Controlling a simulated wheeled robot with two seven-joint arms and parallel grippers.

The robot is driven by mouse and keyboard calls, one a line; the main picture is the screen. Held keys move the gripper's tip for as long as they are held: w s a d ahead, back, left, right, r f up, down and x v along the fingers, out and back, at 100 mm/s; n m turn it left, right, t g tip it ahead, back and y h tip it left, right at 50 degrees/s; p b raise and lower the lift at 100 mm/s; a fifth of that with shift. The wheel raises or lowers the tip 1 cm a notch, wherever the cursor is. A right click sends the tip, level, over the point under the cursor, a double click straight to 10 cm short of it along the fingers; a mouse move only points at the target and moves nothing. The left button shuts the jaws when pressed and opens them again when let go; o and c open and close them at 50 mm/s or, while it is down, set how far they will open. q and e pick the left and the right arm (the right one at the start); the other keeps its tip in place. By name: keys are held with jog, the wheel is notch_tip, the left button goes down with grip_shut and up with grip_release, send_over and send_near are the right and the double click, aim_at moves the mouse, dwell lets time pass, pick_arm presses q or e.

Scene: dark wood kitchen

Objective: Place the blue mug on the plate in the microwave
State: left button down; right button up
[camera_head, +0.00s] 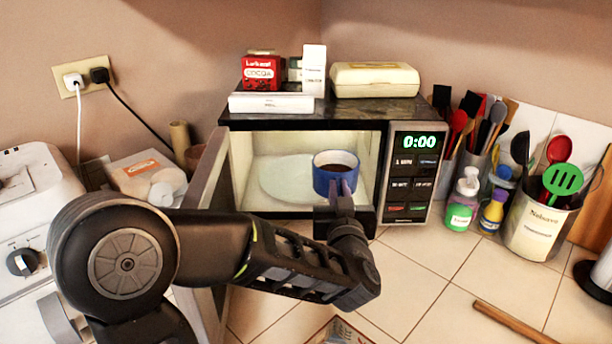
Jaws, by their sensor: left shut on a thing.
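The blue mug (324,179) is upright inside the open microwave (392,215), toward the right of its lit cavity, with dark contents showing at the top. My left gripper (343,190) reaches in from the front and is shut on the mug at its near side; the gripped part is mostly hidden by the fingers. The pale round plate (283,180) lies on the cavity floor to the left of the mug. Whether the mug's base touches the plate or floor is hard to tell. My right gripper is not in view.
The microwave door (207,190) stands open at the left, behind my left arm. A cocoa box (262,72) and other packages stand on top. Bottles (463,202) and a utensil crock (538,222) are at the right. A wooden stick (513,322) lies on the tiled counter in front.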

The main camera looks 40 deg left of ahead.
pick_arm(q)
jog(key=shift+w+a+f+p, duration=0.3)
jog(key=shift+w+a+f, duration=0.2)
jog(key=shift+w+a, duration=1.8)
jog(key=shift+w+a+f+p, duration=0.45)
jog(key=shift+w+a, duration=1.35)
jog(key=shift+a, duration=1)
jog(key=shift+w+a+f+p, duration=0.2)
jog(key=shift+w+a+f, duration=0.35)
jog(key=shift+w+a, duration=1.75)
jog(key=shift+s+a, duration=0.25)
jog(key=shift+f, duration=0.15)
notch_tip(320, 180, down, 3)
jog(key=shift+f+p, duration=0.1)
jog(key=shift+p, duration=0.2)
jog(key=shift+w+a+f, duration=0.15)
